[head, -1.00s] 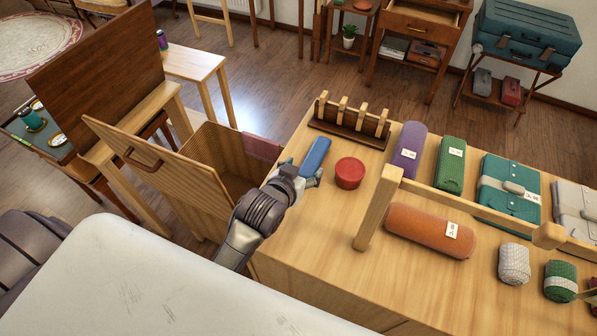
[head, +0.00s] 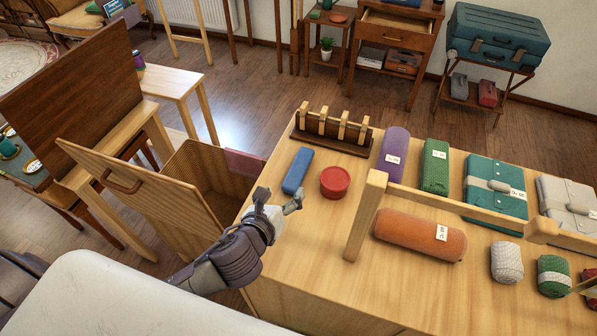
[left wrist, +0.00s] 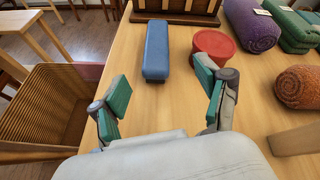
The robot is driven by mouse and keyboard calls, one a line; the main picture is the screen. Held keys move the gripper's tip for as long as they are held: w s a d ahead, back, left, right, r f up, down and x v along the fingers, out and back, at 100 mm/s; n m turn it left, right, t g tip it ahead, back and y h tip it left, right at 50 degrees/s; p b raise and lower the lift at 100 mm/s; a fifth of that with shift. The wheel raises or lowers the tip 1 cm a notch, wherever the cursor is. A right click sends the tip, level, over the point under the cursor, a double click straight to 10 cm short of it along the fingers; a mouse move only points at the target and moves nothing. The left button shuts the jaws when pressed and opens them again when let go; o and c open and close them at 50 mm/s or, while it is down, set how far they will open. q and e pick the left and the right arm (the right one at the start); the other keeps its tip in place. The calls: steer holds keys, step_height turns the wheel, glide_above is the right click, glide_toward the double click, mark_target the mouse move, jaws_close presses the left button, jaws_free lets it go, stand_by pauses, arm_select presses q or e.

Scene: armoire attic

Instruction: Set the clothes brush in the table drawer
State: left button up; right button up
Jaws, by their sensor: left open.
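A blue oblong block (head: 297,170), perhaps the clothes brush, lies on the wooden top near its left edge. Its underside is hidden, so I cannot tell if it has bristles. It also shows in the left wrist view (left wrist: 157,50). My left gripper (head: 279,200) is open and empty at the near end of the block, apart from it. In the left wrist view the green-padded fingers (left wrist: 163,95) are spread, with the block beyond them. A brown side table at the back has an open drawer (head: 398,30). My right gripper is not in view.
A red round tin (head: 335,181) sits right of the block. A pegged wooden rack (head: 333,131) stands behind it. A wooden rail (head: 450,208) crosses the top among rolled textiles. An open wooden bin (head: 205,185) adjoins the left edge. Floor shows before the side table.

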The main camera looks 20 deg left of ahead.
mark_target(298, 168)
arm_select(q)
steer(key=m, duration=0.3)
steer(key=shift+s+a+f, duration=0.1)
steer(key=shift+s+a, duration=0.05)
steer(key=shift+w+f+m, duration=0.15)
steer(key=shift+w+m, duration=0.1)
steer(key=shift+m, duration=0.15)
steer(key=x, duration=0.7)
steer(key=shift+w+f, duration=0.1)
steer(key=shift+w, duration=0.3)
steer(key=shift+r+x, duration=0.15)
steer(key=shift+x, duration=1.2)
steer(key=shift+r+x, duration=0.15)
steer(key=shift+x, duration=1.2)
steer(key=shift+a, duration=0.1)
steer(key=c, duration=1.4)
steer(key=shift+w+r, duration=0.1)
